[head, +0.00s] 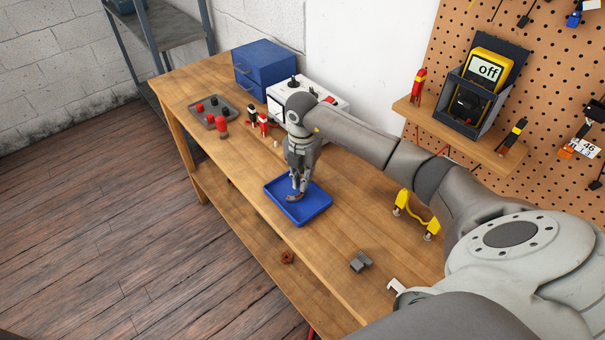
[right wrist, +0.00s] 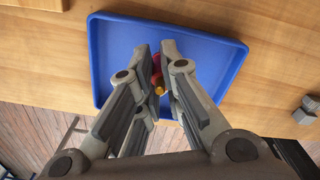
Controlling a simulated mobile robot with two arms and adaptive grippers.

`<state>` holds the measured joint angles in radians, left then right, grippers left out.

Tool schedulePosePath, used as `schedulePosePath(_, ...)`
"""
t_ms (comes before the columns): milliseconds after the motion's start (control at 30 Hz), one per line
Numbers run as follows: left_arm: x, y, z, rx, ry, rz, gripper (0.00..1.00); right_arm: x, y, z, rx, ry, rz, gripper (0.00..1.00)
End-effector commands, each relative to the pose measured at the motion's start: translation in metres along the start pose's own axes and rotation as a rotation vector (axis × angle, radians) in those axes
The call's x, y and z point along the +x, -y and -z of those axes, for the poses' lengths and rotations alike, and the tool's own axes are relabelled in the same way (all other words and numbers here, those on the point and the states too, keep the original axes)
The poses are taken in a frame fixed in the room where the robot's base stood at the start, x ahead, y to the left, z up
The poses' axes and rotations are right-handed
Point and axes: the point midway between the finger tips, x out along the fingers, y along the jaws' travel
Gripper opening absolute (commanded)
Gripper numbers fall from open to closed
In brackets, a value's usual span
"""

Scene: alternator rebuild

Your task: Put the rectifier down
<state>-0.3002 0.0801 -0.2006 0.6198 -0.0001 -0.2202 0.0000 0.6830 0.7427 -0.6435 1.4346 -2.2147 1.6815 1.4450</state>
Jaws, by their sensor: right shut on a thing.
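My right gripper (head: 298,187) points down over the blue tray (head: 317,209) on the workbench. It is shut on the rectifier (head: 292,198), a small part that shows brownish under the fingertips in the head view. In the right wrist view the fingers (right wrist: 158,72) close around the rectifier (right wrist: 158,88), of which only a bit of red and a gold-coloured end show. The rest is hidden by the fingers. The rectifier is over the tray's floor; I cannot tell whether it touches it. The tray also shows in the right wrist view (right wrist: 112,50) and holds nothing else visible. My left gripper is not in view.
A yellow-handled tool (head: 412,212) lies right of the tray. A dark tray (head: 197,114) with red pieces, a blue cabinet (head: 262,66) and a white device stand farther back.

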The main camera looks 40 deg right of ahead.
Motion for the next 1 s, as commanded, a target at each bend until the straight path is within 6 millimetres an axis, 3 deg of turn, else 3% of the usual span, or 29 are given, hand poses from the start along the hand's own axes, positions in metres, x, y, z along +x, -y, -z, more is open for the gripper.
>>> schedulePosePath(367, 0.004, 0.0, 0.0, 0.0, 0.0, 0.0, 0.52, 0.006, 0.0, 0.0, 0.0, 0.001, 0.0, 0.0)
schedulePosePath(400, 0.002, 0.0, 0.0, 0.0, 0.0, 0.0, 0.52, 0.004, 0.0, 0.0, 0.0, 0.001, 0.0, 0.13)
schedulePosePath(533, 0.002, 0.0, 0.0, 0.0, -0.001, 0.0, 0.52, 0.004, 0.0, 0.0, 0.0, 0.0, 0.0, 0.3)
schedulePosePath(833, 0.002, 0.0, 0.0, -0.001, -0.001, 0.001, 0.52, 0.004, 0.0, 0.0, 0.0, 0.001, 0.0, 0.3)
schedulePosePath(1000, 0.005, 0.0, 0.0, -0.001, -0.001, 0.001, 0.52, -0.008, -0.001, -0.001, 0.001, 0.004, -0.005, 0.3)
